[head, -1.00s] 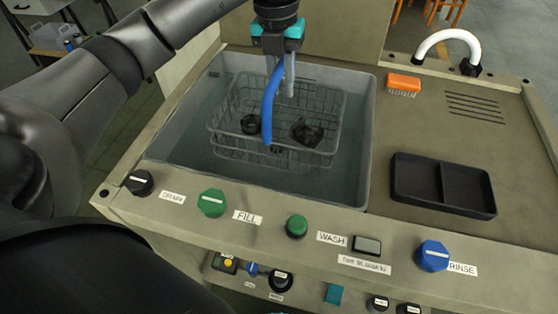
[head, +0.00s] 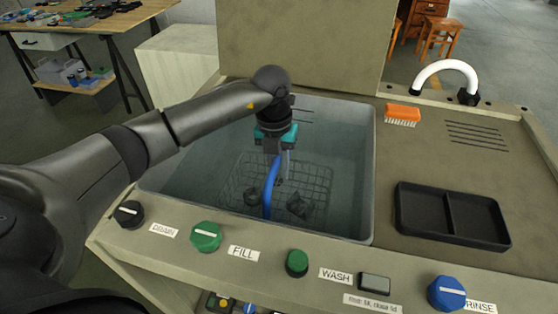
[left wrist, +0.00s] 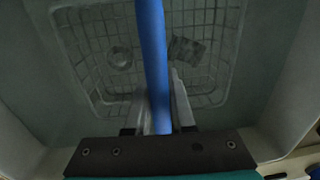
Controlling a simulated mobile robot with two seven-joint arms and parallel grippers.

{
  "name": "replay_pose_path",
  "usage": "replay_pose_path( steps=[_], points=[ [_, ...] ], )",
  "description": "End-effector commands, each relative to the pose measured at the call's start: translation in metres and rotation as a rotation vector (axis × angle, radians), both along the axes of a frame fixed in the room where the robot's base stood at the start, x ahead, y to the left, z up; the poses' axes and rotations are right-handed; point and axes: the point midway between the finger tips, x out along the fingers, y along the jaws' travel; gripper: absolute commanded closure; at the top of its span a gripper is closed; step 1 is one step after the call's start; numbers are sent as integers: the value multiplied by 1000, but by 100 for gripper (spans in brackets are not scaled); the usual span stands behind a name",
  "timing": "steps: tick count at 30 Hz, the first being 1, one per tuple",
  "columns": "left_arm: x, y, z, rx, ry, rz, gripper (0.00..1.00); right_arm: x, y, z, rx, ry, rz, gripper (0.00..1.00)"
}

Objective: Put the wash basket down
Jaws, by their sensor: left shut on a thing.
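The wash basket is a grey wire basket (head: 312,180) low inside the sink basin (head: 372,150), and it looks level. Two dark parts lie in it, a ring-shaped one (head: 252,196) and a blocky one (head: 299,205). Its blue handle (head: 270,187) arches up over the middle. My left gripper (head: 281,178) points down into the basin and is shut on the blue handle, which also shows between the fingers in the left wrist view (left wrist: 154,70). I cannot tell whether the basket's underside touches the basin floor. My right gripper is in no view.
The basin walls stand close around my left wrist. Drain (head: 129,213), fill (head: 205,236), wash (head: 297,262) and rinse (head: 447,292) knobs line the front ledge. A black two-part tray (head: 452,216), an orange brush (head: 402,114) and a white spout (head: 446,72) are to the right.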

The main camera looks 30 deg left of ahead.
Motion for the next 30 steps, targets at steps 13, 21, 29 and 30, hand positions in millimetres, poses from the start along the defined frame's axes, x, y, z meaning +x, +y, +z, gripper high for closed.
replay_pose_path(
  steps=[13,21,29,30],
  points=[
    [1,-1,-40,-3,-5,-1,100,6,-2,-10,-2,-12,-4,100],
    [2,-1,-41,-3,-6,-1,100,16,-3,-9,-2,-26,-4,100],
    [-1,-1,-44,0,1,-1,53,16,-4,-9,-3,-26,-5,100],
    [-1,-1,-44,0,1,-1,49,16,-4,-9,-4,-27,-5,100]
  ],
)
